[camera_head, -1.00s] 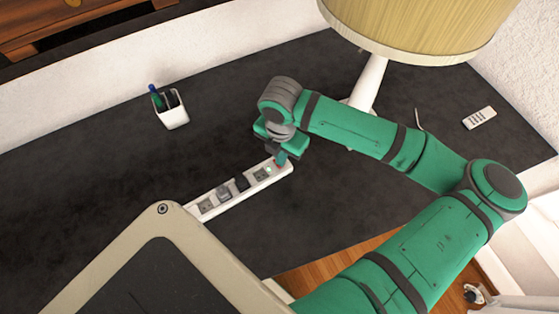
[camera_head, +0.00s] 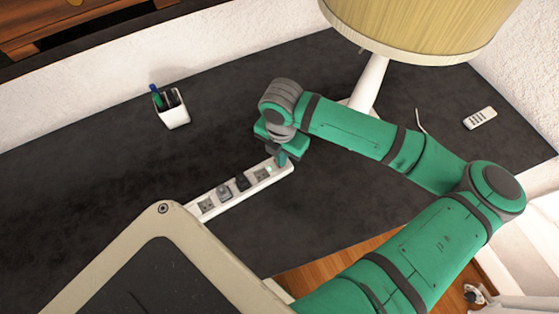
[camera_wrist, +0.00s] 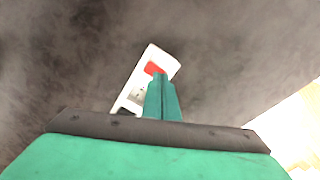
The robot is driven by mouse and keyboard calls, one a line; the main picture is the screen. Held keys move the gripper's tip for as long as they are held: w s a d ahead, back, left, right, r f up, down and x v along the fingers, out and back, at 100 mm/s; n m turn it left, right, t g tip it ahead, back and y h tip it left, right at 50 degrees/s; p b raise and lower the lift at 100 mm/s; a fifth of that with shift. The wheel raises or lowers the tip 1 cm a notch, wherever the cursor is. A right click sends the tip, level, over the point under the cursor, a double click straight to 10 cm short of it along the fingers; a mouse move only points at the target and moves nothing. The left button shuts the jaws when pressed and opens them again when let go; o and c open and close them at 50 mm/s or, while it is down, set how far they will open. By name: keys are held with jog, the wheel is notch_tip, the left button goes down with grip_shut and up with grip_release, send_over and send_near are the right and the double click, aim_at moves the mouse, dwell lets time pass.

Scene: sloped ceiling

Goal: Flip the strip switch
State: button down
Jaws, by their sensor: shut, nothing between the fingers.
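A white power strip (camera_head: 229,197) lies on the dark table, running from lower left to upper right, with sockets and two dark plugs in it. Its red switch (camera_wrist: 153,68) shows near the strip's end in the wrist view; in the head view my fingers hide it. My gripper (camera_head: 282,159) is shut and empty, pointing down at the switch end of the strip. In the wrist view the closed green fingertips (camera_wrist: 162,78) overlap the edge of the red switch. I cannot tell whether they touch it. A small green light shows beside the switch end in the head view.
A white pen cup (camera_head: 173,114) stands at the back left. A lamp with a yellowish shade (camera_head: 415,28) stands behind my arm. A remote (camera_head: 480,118) lies at the right. The dark table (camera_head: 90,170) is clear around the strip.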

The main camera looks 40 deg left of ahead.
jog(key=shift+f, duration=0.5)
dwell(0.3)
notch_tip(320, 180, up, 7)
dwell(1.0)
jog(key=shift+w, duration=0.1)
dwell(0.4)
